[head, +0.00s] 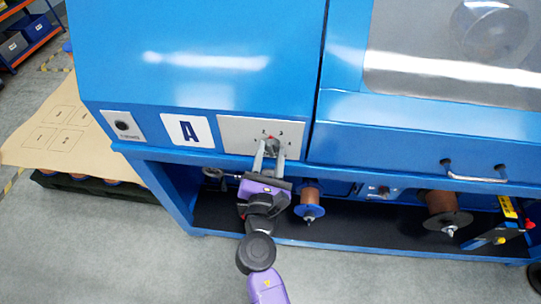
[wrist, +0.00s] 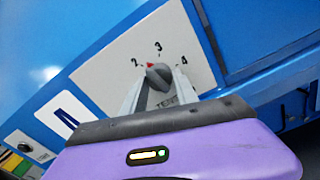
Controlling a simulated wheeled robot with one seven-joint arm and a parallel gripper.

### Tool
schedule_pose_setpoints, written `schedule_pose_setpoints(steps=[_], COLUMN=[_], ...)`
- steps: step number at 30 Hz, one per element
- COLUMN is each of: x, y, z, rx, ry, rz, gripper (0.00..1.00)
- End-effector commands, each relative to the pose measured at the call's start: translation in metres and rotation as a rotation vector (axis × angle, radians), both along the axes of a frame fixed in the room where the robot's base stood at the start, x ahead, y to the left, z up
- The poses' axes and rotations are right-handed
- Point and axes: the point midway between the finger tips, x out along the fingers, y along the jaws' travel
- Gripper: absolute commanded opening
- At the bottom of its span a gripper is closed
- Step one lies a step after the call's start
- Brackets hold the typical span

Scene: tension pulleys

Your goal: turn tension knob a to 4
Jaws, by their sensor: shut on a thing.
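Tension knob a (head: 272,144) is a small grey knob with a red pointer mark, on a light grey plate (head: 235,130) beside the "A" label. It also shows in the wrist view (wrist: 160,78), with the numbers 2, 3 and 4 around it. The red mark sits at the knob's upper left, seemingly between 2 and 3. My gripper (head: 270,152) reaches up from below, its two grey fingers on either side of the knob and shut on it. The fingers also show in the wrist view (wrist: 158,88) and hide part of the plate's lower lettering.
A small dark control (head: 122,125) sits on another plate left of the "A" label (head: 187,131). Below the panel, spools (head: 310,197) stand in the open lower bay. A cabinet handle (head: 474,177) is at the right. Grey floor is clear in front.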

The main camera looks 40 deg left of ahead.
Motion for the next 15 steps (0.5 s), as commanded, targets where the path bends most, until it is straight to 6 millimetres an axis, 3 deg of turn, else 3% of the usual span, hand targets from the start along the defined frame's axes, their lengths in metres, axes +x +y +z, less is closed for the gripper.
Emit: schedule_pose_setpoints(steps=[15], x=[-0.0006], y=[0.0008], z=[-0.0028], rx=[0.422], ry=[0.257], rz=[0.001], gripper=[0.00])
